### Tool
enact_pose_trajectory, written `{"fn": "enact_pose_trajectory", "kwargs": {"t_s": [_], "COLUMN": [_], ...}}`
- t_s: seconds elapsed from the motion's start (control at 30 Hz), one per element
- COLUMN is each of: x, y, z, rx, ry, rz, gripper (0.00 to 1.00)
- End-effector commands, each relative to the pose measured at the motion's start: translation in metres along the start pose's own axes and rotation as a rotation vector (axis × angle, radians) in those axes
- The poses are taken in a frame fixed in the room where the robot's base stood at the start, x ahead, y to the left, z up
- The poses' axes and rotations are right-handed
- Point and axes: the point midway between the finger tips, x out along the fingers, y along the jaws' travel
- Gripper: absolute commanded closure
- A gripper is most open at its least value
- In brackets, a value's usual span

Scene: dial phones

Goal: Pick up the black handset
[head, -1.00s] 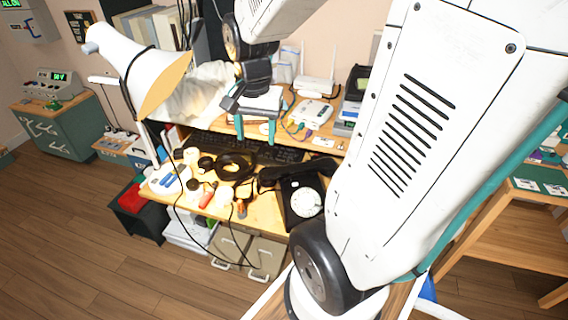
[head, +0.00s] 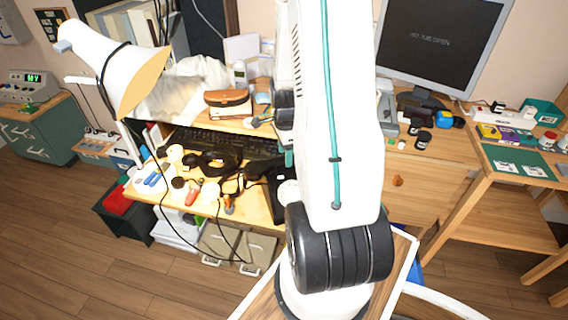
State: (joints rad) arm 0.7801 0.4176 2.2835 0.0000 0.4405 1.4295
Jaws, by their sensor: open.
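The black handset (head: 262,167) lies across the top of the black dial phone (head: 276,203) at the right end of the lit desk. Its left end shows, and my arm hides the rest. The phone's white dial (head: 287,190) shows in part beside the arm. My gripper (head: 288,158) is mostly hidden behind my arm. One teal finger shows close to the handset in the picture, and its height above it is unclear. It is open, and nothing shows in it.
A dark keyboard (head: 222,142) lies behind the phone. Black headphones (head: 213,162) and several small items clutter the desk to the left. A white lamp (head: 108,72) leans over the left side. A monitor (head: 443,45) stands at the right. A brown pouch (head: 228,103) sits on the shelf.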

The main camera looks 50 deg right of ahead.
Motion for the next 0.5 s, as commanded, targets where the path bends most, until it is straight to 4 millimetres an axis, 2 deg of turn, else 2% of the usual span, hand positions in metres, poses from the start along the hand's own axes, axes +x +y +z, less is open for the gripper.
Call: {"fn": "enact_pose_trajectory", "kwargs": {"t_s": [0.1,0.2,0.47,0.5], "x": [0.019,0.029,0.034,0.034], "y": [-0.002,-0.002,-0.003,-0.003], "z": [0.003,0.003,0.003,0.003], "rx": [-0.001,-0.001,-0.001,-0.001], "ry": [0.0,0.0,0.0,0.0], "rz": [0.003,0.002,-0.001,0.0], "gripper": [0.45,0.45,0.45,0.48]}}
